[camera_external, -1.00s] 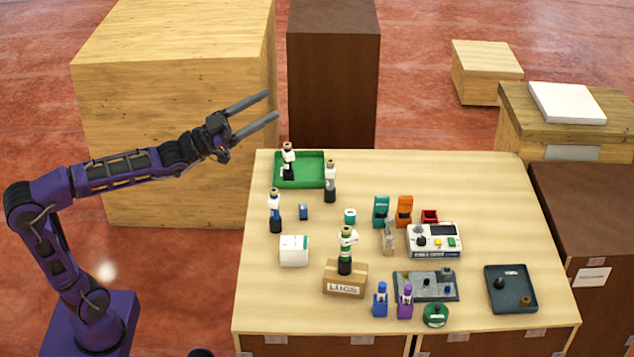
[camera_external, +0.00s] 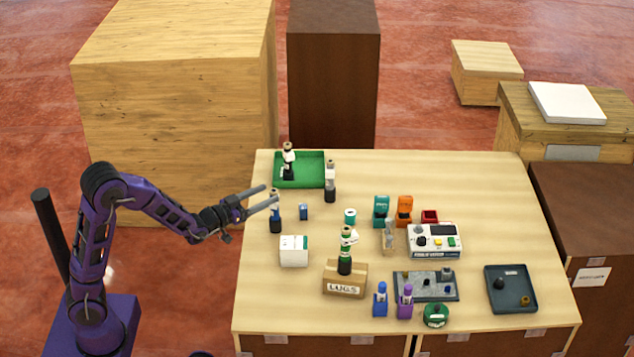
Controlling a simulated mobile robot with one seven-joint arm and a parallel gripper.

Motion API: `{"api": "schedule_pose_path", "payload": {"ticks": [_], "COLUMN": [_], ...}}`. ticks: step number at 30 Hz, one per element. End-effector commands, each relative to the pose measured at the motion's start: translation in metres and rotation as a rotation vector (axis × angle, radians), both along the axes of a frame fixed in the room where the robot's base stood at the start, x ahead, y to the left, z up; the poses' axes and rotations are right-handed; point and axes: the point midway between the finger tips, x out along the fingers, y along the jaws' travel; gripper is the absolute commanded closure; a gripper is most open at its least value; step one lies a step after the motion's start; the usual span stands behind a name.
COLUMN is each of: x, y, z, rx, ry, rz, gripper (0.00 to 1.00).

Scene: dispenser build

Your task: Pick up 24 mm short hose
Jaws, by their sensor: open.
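No part can be told for sure as the 24 mm short hose at this size. Small candidates are a blue piece (camera_external: 303,212), a teal round piece (camera_external: 350,216) and a dark round piece (camera_external: 499,284) in the dark tray (camera_external: 491,303). My gripper (camera_external: 270,195) is open, with its two grey fingers pointing right at the table's left edge. Nothing shows between the fingers.
A green tray (camera_external: 315,170) with a dispenser stands at the back left. A white box (camera_external: 293,251) and the LUGS box (camera_external: 345,280) are in front. A grey fixture (camera_external: 428,289) and a white control box (camera_external: 433,249) stand at the right. The table's back right is clear.

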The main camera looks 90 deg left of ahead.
Motion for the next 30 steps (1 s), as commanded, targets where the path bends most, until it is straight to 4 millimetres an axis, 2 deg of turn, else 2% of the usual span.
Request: {"api": "schedule_pose_path", "payload": {"ticks": [6, 15, 25, 26, 30], "x": [0.024, 0.027, 0.027, 0.027, 0.027], "y": [0.019, 0.021, 0.021, 0.021, 0.021], "z": [-0.001, 0.000, 0.000, 0.000, 0.000], "rx": [0.000, -0.001, -0.001, -0.001, -0.001], "ry": [0.002, 0.002, 0.002, 0.002, 0.002], "rz": [0.000, -0.001, -0.001, -0.001, -0.001], "gripper": [0.35, 0.37, 0.96, 1.00, 1.00]}}
